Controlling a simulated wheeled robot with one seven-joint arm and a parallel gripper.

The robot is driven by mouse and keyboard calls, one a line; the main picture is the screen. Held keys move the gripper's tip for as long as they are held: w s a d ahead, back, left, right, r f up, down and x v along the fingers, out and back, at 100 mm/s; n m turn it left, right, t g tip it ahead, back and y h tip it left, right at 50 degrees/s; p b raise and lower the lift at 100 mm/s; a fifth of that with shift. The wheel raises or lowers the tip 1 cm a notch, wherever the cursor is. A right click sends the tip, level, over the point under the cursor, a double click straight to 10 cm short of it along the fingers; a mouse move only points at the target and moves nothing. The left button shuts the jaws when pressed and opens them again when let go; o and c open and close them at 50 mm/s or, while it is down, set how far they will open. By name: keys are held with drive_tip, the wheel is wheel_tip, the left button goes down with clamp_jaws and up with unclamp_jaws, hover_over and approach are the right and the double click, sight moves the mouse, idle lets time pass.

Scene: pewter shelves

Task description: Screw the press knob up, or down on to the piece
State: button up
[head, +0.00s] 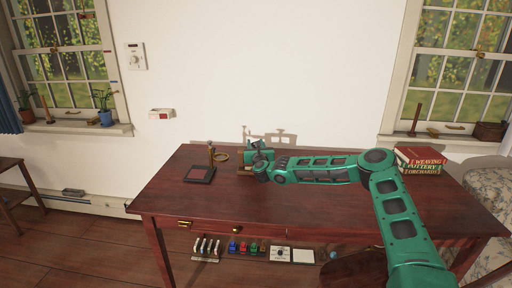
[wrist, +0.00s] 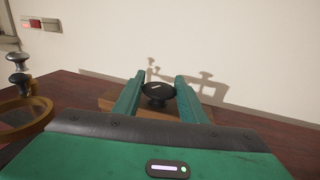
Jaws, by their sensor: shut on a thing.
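The press knob (wrist: 159,93) is a round black disc with a pale mark on top. It sits between the two green fingers of my gripper (wrist: 158,98) in the wrist view, and the fingers are shut on it from either side. Below it a brown wooden part of the press (wrist: 108,102) shows; the screw and any piece under it are hidden by my gripper. In the head view my gripper (head: 259,160) is over the press near the back of the table, and the arm covers most of it.
In the wrist view, a ring (wrist: 38,110) and shiny knobs (wrist: 18,62) are close at left. Books (head: 420,160) lie right.

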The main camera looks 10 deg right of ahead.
drive_tip(key=n+y, duration=0.2)
drive_tip(key=y, duration=0.1)
drive_tip(key=n+y, duration=0.2)
drive_tip(key=y, duration=0.1)
drive_tip(key=shift+d+f+g+y, duration=0.2)
drive_tip(key=shift+g+y, duration=0.2)
drive_tip(key=n+g+y, duration=0.2)
drive_tip(key=y, duration=0.1)
drive_tip(key=n+g+y, duration=0.2)
drive_tip(key=n+y, duration=0.1)
drive_tip(key=y, duration=0.1)
drive_tip(key=shift+w+n, duration=0.1)
drive_tip(key=shift+n, duration=0.2)
drive_tip(key=shift+w+a+r+n+g+y, duration=0.1)
drive_tip(key=shift+n+g+y, duration=0.6)
drive_tip(key=shift+g, duration=0.1)
drive_tip(key=shift+a+r+n+g+y, duration=0.1)
drive_tip(key=shift+n+g+y, duration=0.5)
drive_tip(key=shift+g+y, duration=0.15)
drive_tip(key=shift+w+r+n+g+y, duration=0.1)
drive_tip(key=shift+w+n+g+y, duration=0.35)
drive_tip(key=shift+n+g, duration=0.5)
drive_tip(key=shift+s+d+f+g, duration=0.2)
drive_tip(key=shift+f+g, duration=0.1)
drive_tip(key=shift+g, duration=0.2)
drive_tip(key=o, duration=1.1)
drive_tip(key=shift+r, duration=0.1)
drive_tip(key=shift+c, duration=0.2)
